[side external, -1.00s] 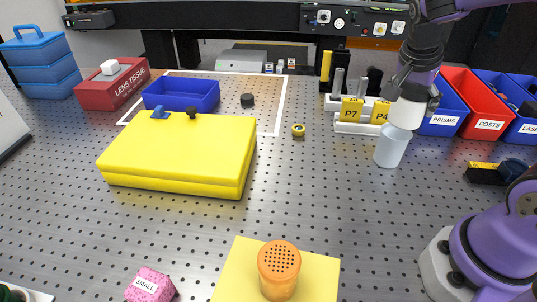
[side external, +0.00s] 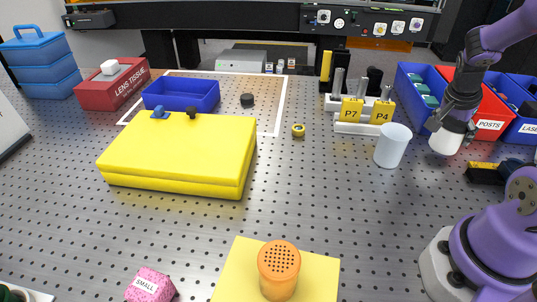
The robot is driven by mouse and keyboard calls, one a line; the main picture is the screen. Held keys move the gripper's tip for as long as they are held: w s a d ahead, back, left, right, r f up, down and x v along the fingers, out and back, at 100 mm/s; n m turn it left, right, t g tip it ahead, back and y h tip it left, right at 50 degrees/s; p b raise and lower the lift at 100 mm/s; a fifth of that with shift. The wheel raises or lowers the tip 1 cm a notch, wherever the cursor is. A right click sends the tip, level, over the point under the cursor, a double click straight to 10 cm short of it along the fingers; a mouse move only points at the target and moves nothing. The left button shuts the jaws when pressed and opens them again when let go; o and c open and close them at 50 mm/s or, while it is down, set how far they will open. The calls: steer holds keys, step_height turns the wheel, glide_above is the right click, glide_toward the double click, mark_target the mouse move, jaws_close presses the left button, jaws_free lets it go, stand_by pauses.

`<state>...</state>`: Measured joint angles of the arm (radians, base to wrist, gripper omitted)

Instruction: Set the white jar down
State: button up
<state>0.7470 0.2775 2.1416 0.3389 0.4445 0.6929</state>
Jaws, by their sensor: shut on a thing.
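The white jar (side external: 445,143) is in my gripper (side external: 454,124) at the right of the side external view, in front of the blue and red bins. My gripper is shut on its upper part, and the jar is slightly tilted. I cannot tell whether its bottom touches the table. A second white cylinder (side external: 393,147) stands upright on the perforated table, left of the held jar and apart from it.
A red POSTS bin (side external: 489,124) is close behind my gripper. A black and yellow tool (side external: 486,173) lies to the right. A rack with P7 and P4 tags (side external: 358,128) stands left. A yellow case (side external: 180,150) lies further left. The central table (side external: 330,195) is clear.

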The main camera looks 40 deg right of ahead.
steer(key=shift+f, duration=1.1)
steer(key=shift+f, duration=0.1)
steer(key=o, duration=1.1)
steer(key=v, duration=1.2)
steer(key=a+r+n+t+y, duration=0.1)
steer(key=a+n+t, duration=0.1)
steer(key=a+n, duration=0.4)
steer(key=w+a+r+n+t+y, duration=0.1)
steer(key=a+n+t+y, duration=0.1)
steer(key=a+n, duration=0.4)
steer(key=a+r+n+t+y, duration=0.1)
steer(key=a+r+n+t, duration=0.1)
steer(key=a+n, duration=0.4)
steer(key=shift+w+a+n+y, duration=0.15)
steer(key=shift+w+a, duration=0.05)
steer(key=shift+a, duration=0.9)
steer(key=shift+w+a+n+y, duration=0.15)
steer(key=shift+w+a, duration=0.05)
steer(key=shift+a, duration=0.9)
